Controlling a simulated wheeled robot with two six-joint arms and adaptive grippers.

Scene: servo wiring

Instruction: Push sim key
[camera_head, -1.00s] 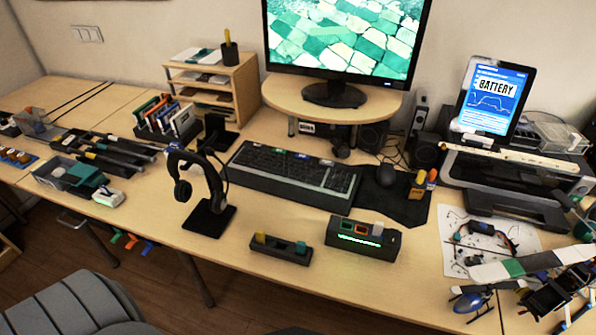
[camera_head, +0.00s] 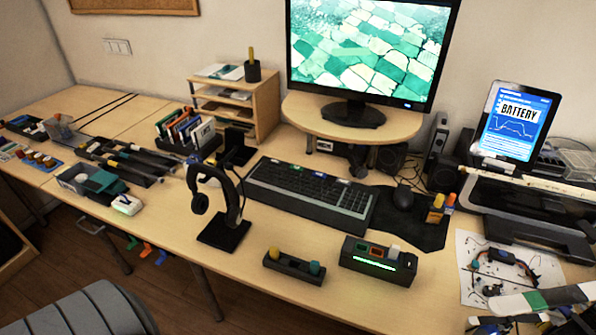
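A black keyboard (camera_head: 310,195) with a wide grey front edge lies on the desk below the monitor. A few coloured keys, one green and others pale, show along its back row. Their labels are too small to read, so I cannot tell which one is the sim key. Neither of my grippers is in view.
A headphone stand (camera_head: 222,212) stands left of the keyboard's front. A small dark holder (camera_head: 294,268) and a green-lit box (camera_head: 378,262) sit in front. A black mouse (camera_head: 403,197) lies to the right, below the monitor (camera_head: 368,45). A tablet (camera_head: 517,122) reads BATTERY.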

